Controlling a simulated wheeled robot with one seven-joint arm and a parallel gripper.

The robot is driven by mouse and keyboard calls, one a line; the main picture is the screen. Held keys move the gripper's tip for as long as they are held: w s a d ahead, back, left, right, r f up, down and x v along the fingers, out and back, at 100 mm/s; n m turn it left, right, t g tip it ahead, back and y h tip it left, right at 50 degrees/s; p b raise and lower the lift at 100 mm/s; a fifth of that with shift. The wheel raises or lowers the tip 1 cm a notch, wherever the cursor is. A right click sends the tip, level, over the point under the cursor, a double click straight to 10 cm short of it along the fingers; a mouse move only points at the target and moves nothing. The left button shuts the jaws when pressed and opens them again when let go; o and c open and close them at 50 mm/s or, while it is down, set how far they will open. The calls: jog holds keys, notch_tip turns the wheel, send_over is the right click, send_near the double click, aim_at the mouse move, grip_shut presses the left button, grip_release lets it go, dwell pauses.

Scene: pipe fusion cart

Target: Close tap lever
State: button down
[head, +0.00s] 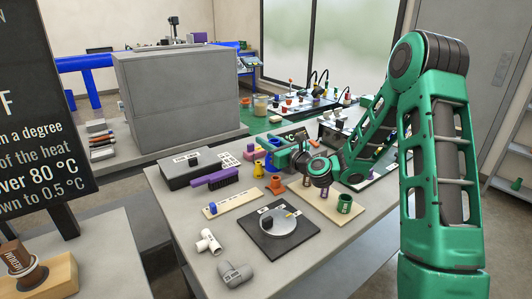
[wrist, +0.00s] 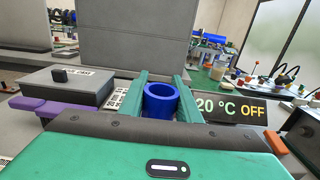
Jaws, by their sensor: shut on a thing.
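My gripper (wrist: 161,84) has its two green fingers on either side of a blue ring-shaped piece (wrist: 160,102) and is shut on it. In the head view my gripper (head: 279,154) is above the back part of the grey table, with the blue piece (head: 269,162) at its tip. I cannot make out a tap lever for certain. A small blue part (head: 212,208) sits on a pale board at the left of the table; its kind is too small to tell.
A black plate with a round silver disc (head: 278,227), a white pipe fitting (head: 208,242), a grey fitting (head: 235,273) and a purple brush (head: 215,178) lie on the table. A dark box (head: 190,168) stands behind. A display (wrist: 228,108) reads 20 °C OFF.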

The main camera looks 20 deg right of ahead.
jog(key=shift+f, duration=1.9)
jog(key=shift+f, duration=0.1)
jog(key=c, duration=1.3)
grip_release()
